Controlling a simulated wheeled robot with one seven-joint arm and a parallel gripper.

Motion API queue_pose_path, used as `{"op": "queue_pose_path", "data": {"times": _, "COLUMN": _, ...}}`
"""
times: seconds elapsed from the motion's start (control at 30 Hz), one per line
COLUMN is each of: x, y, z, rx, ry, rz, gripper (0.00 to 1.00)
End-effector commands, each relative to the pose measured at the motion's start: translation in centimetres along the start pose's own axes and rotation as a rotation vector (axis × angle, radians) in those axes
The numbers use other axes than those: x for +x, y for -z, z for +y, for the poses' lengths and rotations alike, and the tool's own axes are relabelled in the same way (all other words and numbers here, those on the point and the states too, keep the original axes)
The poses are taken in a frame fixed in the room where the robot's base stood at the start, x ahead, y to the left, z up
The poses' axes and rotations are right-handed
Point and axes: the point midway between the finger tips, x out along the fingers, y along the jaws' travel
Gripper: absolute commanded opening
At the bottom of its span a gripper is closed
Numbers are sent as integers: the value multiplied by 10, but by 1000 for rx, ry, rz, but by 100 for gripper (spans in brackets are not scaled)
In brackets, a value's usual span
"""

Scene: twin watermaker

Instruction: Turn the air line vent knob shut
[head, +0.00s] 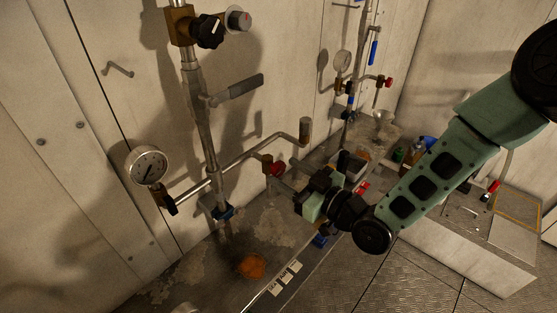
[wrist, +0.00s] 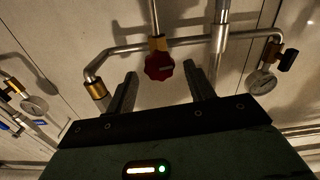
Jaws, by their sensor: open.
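A red knob (head: 277,169) on a brass valve sits on the pipework at the near wall; I take it as the vent knob, though no label on it is readable. In the wrist view the red knob (wrist: 159,66) shows between and beyond my fingertips. My gripper (head: 294,192) is open and empty, just right of and below the knob in the head view. In the wrist view the two fingers (wrist: 162,78) stand apart, one on each side of the knob. No contact is visible.
A pressure gauge (head: 149,166) hangs left on the same pipework. A black knob (head: 207,31) and a grey lever handle (head: 238,90) are above. A second pipe set with another red knob (head: 387,82) stands farther back. An orange rust patch (head: 251,266) marks the bench.

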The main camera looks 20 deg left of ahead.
Motion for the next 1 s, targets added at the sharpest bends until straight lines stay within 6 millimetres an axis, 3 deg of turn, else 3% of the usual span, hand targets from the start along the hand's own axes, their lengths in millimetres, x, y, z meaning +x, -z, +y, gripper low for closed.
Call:
{"op": "queue_pose_path", "data": {"times": 0.2, "x": 27, "y": 2, "z": 0, "rx": 0, "ry": 0, "rz": 1, "gripper": 53}}
{"op": "queue_pose_path", "data": {"times": 0.6, "x": 34, "y": 0, "z": 0, "rx": 0, "ry": -1, "rz": -1, "gripper": 53}}
{"op": "queue_pose_path", "data": {"times": 0.77, "x": 34, "y": 0, "z": 0, "rx": 0, "ry": 0, "rz": -1, "gripper": 12}}
{"op": "queue_pose_path", "data": {"times": 1.0, "x": 34, "y": -4, "z": 1, "rx": 51, "ry": -2, "rz": 1, "gripper": 12}}
